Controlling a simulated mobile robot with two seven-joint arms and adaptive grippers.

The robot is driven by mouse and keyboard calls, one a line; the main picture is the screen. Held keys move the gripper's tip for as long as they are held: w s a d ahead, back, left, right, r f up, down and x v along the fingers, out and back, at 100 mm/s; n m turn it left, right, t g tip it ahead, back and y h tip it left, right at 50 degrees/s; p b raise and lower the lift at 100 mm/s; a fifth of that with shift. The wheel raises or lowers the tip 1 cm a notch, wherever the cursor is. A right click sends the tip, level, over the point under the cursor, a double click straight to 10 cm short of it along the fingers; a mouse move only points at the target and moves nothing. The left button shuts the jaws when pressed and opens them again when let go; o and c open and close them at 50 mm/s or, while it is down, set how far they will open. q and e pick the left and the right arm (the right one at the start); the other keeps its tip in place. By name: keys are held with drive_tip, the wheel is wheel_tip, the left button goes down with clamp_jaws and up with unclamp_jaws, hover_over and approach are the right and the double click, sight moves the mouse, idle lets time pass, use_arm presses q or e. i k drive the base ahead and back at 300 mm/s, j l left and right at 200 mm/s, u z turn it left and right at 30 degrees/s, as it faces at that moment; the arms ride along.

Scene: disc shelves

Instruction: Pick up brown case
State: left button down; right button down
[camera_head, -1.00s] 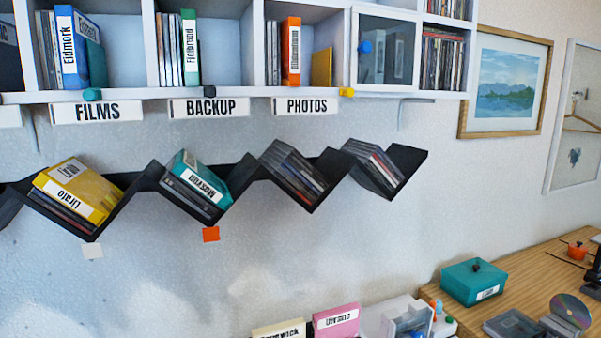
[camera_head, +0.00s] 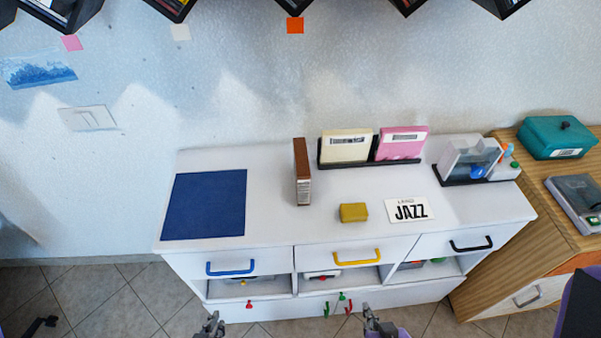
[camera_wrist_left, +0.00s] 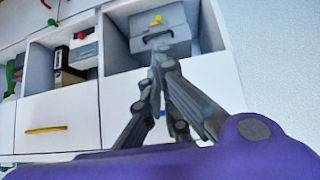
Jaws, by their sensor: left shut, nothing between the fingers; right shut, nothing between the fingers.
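The brown case (camera_head: 302,172) stands upright on the white cabinet top (camera_head: 270,220), its narrow edge toward me, left of the cream and pink cases. My left gripper (camera_head: 213,322) is at the bottom edge of the head view, low in front of the cabinet and well apart from the brown case. In the left wrist view its fingers (camera_wrist_left: 160,62) are together and empty, in front of an open cabinet compartment. My right gripper (camera_head: 368,315) is also at the bottom edge, to the right, shut and empty.
A blue mat (camera_head: 204,205) lies left of the brown case. A yellow block (camera_head: 353,212) and a JAZZ card (camera_head: 409,209) lie to its right. A cream case (camera_head: 346,146) and a pink case (camera_head: 402,143) stand behind. A wooden table (camera_head: 545,200) adjoins at right.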

sight(300, 159)
drive_tip(key=k+l+z, duration=0.1)
drive_tip(key=l, duration=0.25)
drive_tip(key=k+l+z, duration=0.1)
drive_tip(key=l, duration=0.3)
drive_tip(key=k+l+z, duration=0.1)
drive_tip(key=k+l, duration=0.15)
drive_tip(key=l, duration=0.15)
drive_tip(key=k+l+z, duration=0.1)
drive_tip(key=l, duration=0.25)
drive_tip(key=i+j, duration=0.1)
drive_tip(key=i, duration=0.3)
